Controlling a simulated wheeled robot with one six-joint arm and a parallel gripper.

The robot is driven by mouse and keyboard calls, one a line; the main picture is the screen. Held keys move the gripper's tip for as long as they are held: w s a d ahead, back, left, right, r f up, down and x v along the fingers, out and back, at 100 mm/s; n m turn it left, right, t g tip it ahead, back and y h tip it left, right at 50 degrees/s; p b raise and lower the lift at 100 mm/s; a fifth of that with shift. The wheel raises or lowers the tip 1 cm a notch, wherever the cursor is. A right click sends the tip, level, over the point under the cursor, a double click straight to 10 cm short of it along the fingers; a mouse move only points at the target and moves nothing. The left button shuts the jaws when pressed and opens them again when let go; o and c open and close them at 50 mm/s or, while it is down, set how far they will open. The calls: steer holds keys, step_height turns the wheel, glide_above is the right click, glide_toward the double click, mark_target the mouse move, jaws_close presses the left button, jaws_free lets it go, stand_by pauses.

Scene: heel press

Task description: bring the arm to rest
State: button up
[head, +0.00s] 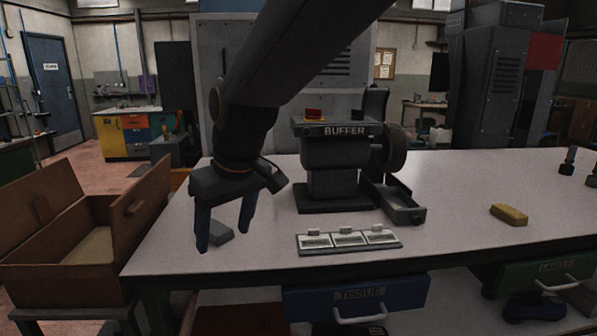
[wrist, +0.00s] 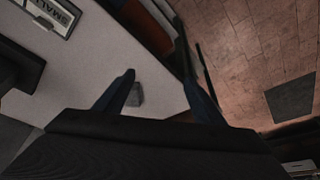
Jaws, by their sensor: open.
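My gripper (head: 224,232) hangs above the left end of the white table (head: 460,245), its fingers pointing down and apart, with nothing between them. In the wrist view its two fingers (wrist: 163,97) show spread over the table's edge and the floor. A small grey block (head: 222,232) lies on the table just behind the fingers; it also shows in the wrist view (wrist: 134,95), near one finger. I cannot tell whether a finger touches it.
The buffer machine (head: 330,165) with its grey tray (head: 405,209) stands mid-table. A labelled three-part holder (head: 348,240) lies in front. A yellow block (head: 509,214) lies right. An open brown wooden box (head: 60,278) stands left of the table. Tissue drawer (head: 355,299) is below.

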steer(key=d+f+m+h, duration=0.15)
steer(key=d+f, duration=0.25)
steer(key=d, duration=0.5)
steer(key=d+f+m, duration=0.3)
steer(key=d+f, duration=0.1)
steer(key=d, duration=0.4)
steer(key=s+d+f+m, duration=0.1)
steer(key=s+d+f, duration=0.1)
steer(key=d, duration=0.3)
steer(key=s+d+f+m+g+h, duration=0.1)
steer(key=s+d+f+m, duration=0.1)
steer(key=d, duration=0.4)
steer(key=s+d+f+m+g, duration=0.1)
steer(key=s+d+f, duration=0.3)
steer(key=s+d, duration=0.1)
steer(key=shift+s+d+m, duration=0.15)
steer(key=shift+s+m, duration=0.2)
steer(key=shift+s, duration=0.1)
steer(key=shift+h, duration=0.25)
